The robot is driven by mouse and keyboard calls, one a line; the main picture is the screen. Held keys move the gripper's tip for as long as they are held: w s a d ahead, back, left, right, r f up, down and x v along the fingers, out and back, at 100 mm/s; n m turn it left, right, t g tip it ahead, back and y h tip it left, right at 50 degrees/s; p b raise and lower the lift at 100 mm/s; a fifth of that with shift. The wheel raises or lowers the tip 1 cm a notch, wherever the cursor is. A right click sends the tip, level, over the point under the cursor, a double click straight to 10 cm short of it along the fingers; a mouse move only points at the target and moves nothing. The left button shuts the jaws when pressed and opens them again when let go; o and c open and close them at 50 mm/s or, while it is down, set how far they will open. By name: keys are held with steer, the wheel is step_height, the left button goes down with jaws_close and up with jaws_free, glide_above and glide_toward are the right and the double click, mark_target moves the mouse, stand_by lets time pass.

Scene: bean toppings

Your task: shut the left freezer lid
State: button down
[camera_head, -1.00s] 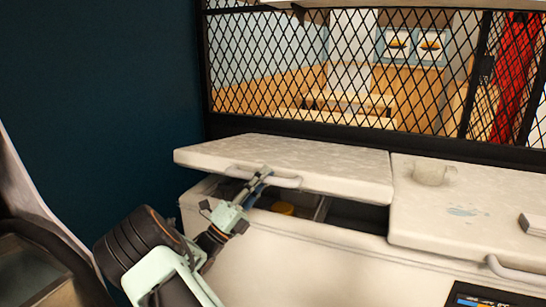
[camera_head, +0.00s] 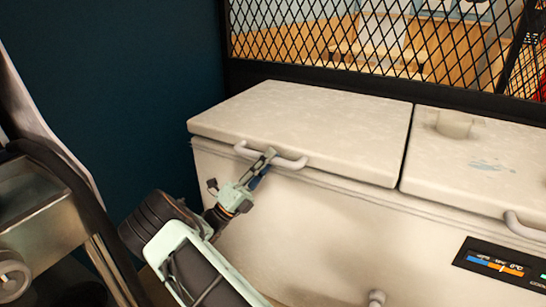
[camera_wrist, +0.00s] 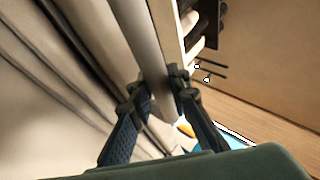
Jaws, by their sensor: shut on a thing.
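The left freezer lid (camera_head: 305,125) is a pale, flat panel. It lies down level on the white freezer body, with no open gap showing along its front edge in the head view. Its pale front handle (camera_head: 290,163) sticks out from the lid's front. My gripper (camera_head: 263,163) is at the left part of this handle, shut on it. In the wrist view, the two dark fingers (camera_wrist: 160,85) stand on either side of the pale handle bar (camera_wrist: 148,40). The inside of the freezer is hidden.
The right freezer lid (camera_head: 475,165) lies down beside it with a pale cup (camera_head: 455,123) on top. A control panel (camera_head: 502,265) is on the front. A black mesh screen (camera_head: 370,50) stands behind. A steel appliance (camera_head: 40,225) is at the left.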

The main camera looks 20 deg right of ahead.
steer(key=shift+s+a+f, duration=0.1)
steer(key=shift+s+f, duration=0.05)
steer(key=shift+f, duration=0.55)
steer(key=c, duration=1.8)
jaws_free()
steer(key=shift+c, duration=0.2)
steer(key=shift+r, duration=0.15)
steer(key=v, duration=0.7)
steer(key=shift+a, duration=0.2)
